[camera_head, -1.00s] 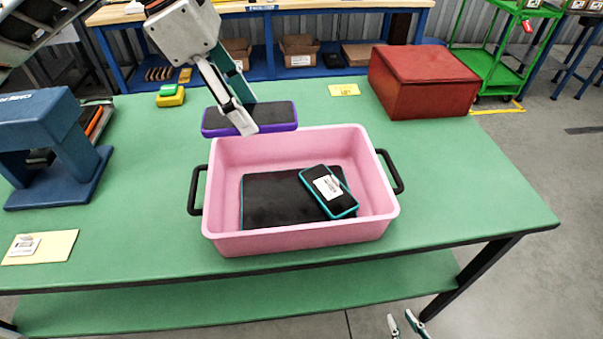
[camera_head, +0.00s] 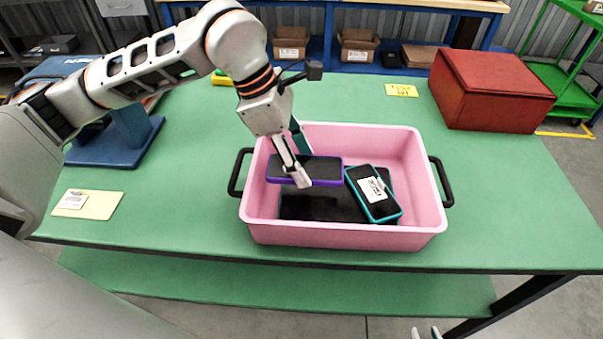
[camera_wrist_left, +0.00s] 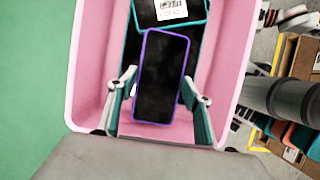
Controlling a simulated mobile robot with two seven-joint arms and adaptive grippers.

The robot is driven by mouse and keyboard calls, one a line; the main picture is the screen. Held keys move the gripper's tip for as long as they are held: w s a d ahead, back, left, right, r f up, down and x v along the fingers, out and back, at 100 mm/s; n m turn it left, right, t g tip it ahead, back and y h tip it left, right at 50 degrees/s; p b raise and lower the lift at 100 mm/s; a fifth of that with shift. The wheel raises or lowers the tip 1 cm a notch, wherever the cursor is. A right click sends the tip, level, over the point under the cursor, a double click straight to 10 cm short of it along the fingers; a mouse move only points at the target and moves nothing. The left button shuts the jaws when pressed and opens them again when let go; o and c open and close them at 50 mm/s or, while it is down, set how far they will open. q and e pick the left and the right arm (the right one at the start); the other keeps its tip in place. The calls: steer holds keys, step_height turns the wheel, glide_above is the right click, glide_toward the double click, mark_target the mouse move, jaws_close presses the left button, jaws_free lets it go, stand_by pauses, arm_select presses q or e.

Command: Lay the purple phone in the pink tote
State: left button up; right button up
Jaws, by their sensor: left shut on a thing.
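The purple-edged phone (camera_head: 325,170) has a dark face and lies roughly flat in my left gripper (camera_head: 303,168), which is shut on it across its narrow width. In the left wrist view the phone (camera_wrist_left: 162,75) sits between the two fingers (camera_wrist_left: 160,80). The phone is within the walls of the pink tote (camera_head: 340,235), over its left part. I cannot tell whether it touches what lies below. My right gripper (camera_head: 425,333) shows only as two separate fingertips at the bottom edge, open and empty.
Inside the tote are a large dark tablet (camera_head: 310,207) and a teal-edged phone (camera_head: 374,195) with a white label. A red box (camera_head: 490,90) stands behind right. A blue stand (camera_head: 115,140) and a yellow card (camera_head: 88,204) are left.

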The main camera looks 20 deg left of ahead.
arm_select(q)
steer(key=shift+f, duration=2.15)
steer(key=shift+f+b, duration=0.35)
steer(key=shift+f, duration=0.05)
steer(key=shift+f, duration=0.2)
steer(key=o, duration=1.2)
steer(key=shift+o, duration=0.2)
